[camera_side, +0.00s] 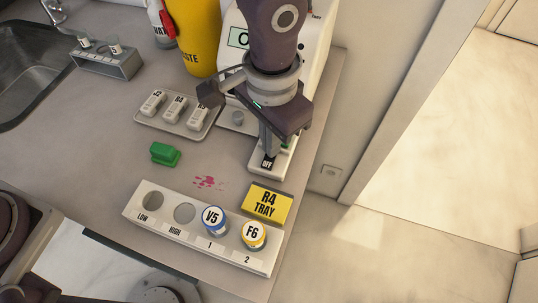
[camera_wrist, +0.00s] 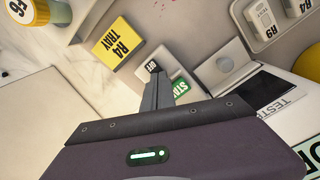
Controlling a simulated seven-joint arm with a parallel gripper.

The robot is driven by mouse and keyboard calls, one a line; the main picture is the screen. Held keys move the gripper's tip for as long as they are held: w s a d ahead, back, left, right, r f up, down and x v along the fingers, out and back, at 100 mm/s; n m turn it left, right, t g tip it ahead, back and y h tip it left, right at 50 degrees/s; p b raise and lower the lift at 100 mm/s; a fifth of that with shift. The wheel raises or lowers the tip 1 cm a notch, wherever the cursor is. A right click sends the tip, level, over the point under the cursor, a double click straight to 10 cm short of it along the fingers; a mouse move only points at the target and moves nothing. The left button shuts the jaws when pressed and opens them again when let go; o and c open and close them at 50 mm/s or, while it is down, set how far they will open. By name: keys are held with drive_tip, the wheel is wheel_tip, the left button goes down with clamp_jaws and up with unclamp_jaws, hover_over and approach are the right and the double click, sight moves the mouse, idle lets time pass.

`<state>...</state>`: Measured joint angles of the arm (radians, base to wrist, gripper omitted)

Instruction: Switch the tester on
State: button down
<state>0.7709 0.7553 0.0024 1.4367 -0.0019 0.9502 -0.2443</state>
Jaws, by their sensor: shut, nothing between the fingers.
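The tester (camera_side: 318,50) is a white machine at the back right of the counter, with a small screen partly hidden behind my arm. A white switch plate (camera_side: 258,166) with a black OFF label (camera_side: 267,163) is at its front. My gripper (camera_side: 267,150) is shut and empty, pointing down, its fingertips over the plate just behind the OFF label.
In front are a yellow R4 TRAY sign (camera_side: 270,203) and a white rack (camera_side: 178,233) holding vials V5 (camera_side: 212,217) and F6 (camera_side: 254,235). Left are a tray (camera_side: 178,127) of labelled cassettes, a green block (camera_side: 165,154) and a pink stain (camera_side: 208,182). A yellow waste bin (camera_side: 198,40) stands behind.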

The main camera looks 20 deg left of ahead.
drive_tip(key=shift+f, duration=0.5)
drive_tip(key=shift+r, duration=3.5)
drive_tip(key=a+r+n+t+h, duration=0.1)
drive_tip(key=a+r, duration=0.5)
drive_tip(key=a, duration=0.2)
drive_tip(key=a+r+n+t, duration=0.1)
drive_tip(key=a+r, duration=0.5)
drive_tip(key=a, duration=0.2)
drive_tip(key=s+a+f+n+t+y, duration=0.1)
drive_tip(key=s+a+n+t, duration=0.2)
drive_tip(key=s+a, duration=1.2)
drive_tip(key=shift+s+n+t, duration=0.25)
drive_tip(key=shift+n+t, duration=0.05)
drive_tip(key=shift+n, duration=0.2)
